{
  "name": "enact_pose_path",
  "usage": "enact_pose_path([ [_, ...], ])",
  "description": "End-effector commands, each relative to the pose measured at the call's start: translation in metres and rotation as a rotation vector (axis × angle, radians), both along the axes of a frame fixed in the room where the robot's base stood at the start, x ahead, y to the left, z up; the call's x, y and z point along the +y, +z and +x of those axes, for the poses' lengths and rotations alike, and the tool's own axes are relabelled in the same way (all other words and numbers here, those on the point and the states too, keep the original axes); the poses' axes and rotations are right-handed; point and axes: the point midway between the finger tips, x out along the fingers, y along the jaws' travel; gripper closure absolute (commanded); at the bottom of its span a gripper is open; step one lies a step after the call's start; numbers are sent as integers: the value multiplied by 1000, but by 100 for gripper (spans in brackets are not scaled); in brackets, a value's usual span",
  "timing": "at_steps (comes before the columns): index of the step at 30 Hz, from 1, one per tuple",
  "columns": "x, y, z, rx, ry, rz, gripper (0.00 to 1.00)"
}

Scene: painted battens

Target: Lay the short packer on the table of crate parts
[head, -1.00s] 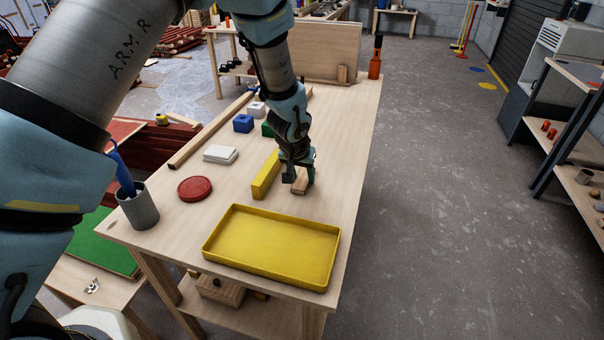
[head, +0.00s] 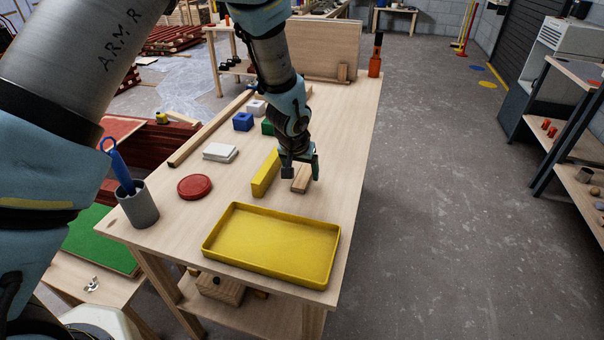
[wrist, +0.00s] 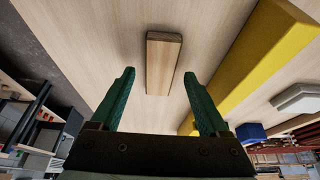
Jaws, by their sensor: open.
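The short packer (head: 301,180) is a small bare-wood block lying flat on the wooden table (head: 340,190), just right of the yellow batten (head: 265,174). In the wrist view the packer (wrist: 160,66) lies beyond the fingertips, with bare tabletop around it and a gap to the yellow batten (wrist: 262,62). My gripper (head: 301,175) is open and empty above the packer. In the wrist view its two green fingers (wrist: 160,88) stand wide apart, with nothing between them.
A yellow tray (head: 212,248) sits at the table's near end. A red disc (head: 195,188), white pads (head: 220,152), a blue block (head: 243,122) and a grey cup (head: 140,208) stand to the left. A red bottle (head: 375,58) stands at the far right corner. The table's right side is clear.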

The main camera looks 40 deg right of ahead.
Motion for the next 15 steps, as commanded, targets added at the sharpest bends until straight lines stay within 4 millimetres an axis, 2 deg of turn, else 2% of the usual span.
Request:
enact_pose_path([
  [9,19,55,-12,-1,1,-4,22],
  [15,30,85,-19,-1,1,-3,22],
])
